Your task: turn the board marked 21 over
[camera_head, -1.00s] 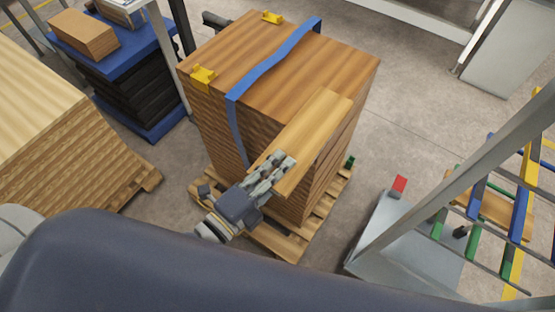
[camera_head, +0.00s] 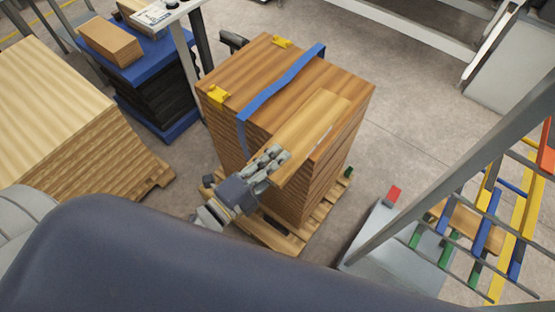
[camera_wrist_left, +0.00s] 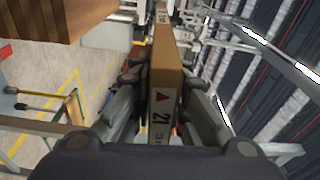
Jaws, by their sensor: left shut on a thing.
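The board marked 21 (camera_head: 318,119) is a light-brown plank over the near right part of the strapped stack of brown boards (camera_head: 350,87). My left gripper (camera_head: 271,162) is shut on its near end. In the left wrist view the board (camera_wrist_left: 167,78) runs away from me between the two fingers (camera_wrist_left: 165,95); its pale narrow end bears a red triangle and the number 21. Whether the board touches the stack top is not clear. My right gripper is not in view.
A blue strap (camera_head: 283,80) and yellow corner pieces (camera_head: 218,96) are on the stack, which stands on a wooden pallet (camera_head: 285,240). A pale board stack (camera_head: 50,90) is at left. A metal frame with coloured bars (camera_head: 490,220) is at right. Grey floor lies between.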

